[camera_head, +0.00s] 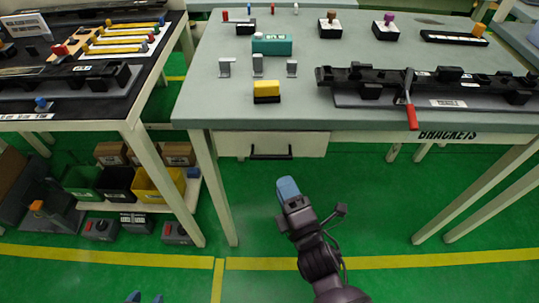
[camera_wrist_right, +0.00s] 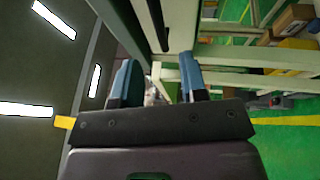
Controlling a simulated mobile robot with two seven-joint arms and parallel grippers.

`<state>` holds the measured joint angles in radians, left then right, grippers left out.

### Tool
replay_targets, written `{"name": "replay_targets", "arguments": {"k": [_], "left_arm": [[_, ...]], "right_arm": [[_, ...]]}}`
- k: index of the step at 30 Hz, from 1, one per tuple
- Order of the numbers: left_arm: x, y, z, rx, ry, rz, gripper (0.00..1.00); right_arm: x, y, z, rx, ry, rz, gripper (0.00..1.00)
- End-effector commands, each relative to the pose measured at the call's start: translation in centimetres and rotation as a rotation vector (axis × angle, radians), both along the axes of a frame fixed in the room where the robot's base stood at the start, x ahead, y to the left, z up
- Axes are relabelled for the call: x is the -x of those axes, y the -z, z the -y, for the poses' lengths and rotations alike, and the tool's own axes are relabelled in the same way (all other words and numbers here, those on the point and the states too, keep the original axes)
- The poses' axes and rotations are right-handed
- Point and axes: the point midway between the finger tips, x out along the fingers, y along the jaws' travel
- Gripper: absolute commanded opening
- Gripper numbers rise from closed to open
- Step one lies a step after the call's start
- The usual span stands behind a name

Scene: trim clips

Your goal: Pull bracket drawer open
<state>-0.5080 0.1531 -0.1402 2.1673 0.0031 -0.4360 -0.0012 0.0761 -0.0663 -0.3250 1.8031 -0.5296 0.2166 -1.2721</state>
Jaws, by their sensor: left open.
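The bracket drawer (camera_head: 232,144) is a pale front under the near edge of the grey table, with a black bar handle (camera_head: 271,155). Its front looks shut, close under the tabletop. My right gripper (camera_head: 287,188) is in front of and below the handle in the head view, apart from it. In the right wrist view its two blue fingers (camera_wrist_right: 156,82) stand apart with nothing between them, and the dark handle (camera_wrist_right: 153,27) shows beyond their tips. My left gripper (camera_head: 145,298) shows only as blue fingertips at the bottom edge, apart and empty.
The grey table (camera_head: 205,95) holds a yellow block (camera_head: 266,91), metal brackets (camera_head: 258,65) and a black fixture with a red-handled lever (camera_head: 411,115). Table legs flank the drawer. A side table (camera_head: 125,100) stands left, with bins (camera_head: 158,184) below. Green floor in front is clear.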

Motion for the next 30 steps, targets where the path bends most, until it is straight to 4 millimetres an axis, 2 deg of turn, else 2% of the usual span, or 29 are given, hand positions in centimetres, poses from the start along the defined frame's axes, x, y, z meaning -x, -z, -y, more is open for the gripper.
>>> {"name": "replay_targets", "arguments": {"k": [9, 15, 21, 30], "left_arm": [[0.4, 0.8, -0.6, -0.013, 0.002, -0.015, 0.43], [0.4, 1.0, -0.8, -0.017, 0.004, -0.018, 0.43], [0.0, 0.9, -0.6, -0.015, 0.006, -0.010, 0.43], [-0.2, 0.8, -0.4, -0.010, 0.008, -0.007, 0.43]], "right_arm": [[-4.6, -0.8, -2.0, -0.003, -0.001, -0.002, 0.40], [-6.8, -1.2, -2.9, -0.002, 0.000, -0.003, 0.40], [-7.9, -1.5, -3.3, -0.003, 0.000, -0.003, 0.40], [-8.1, -1.6, -3.4, -0.003, 0.001, -0.002, 0.40]]}}
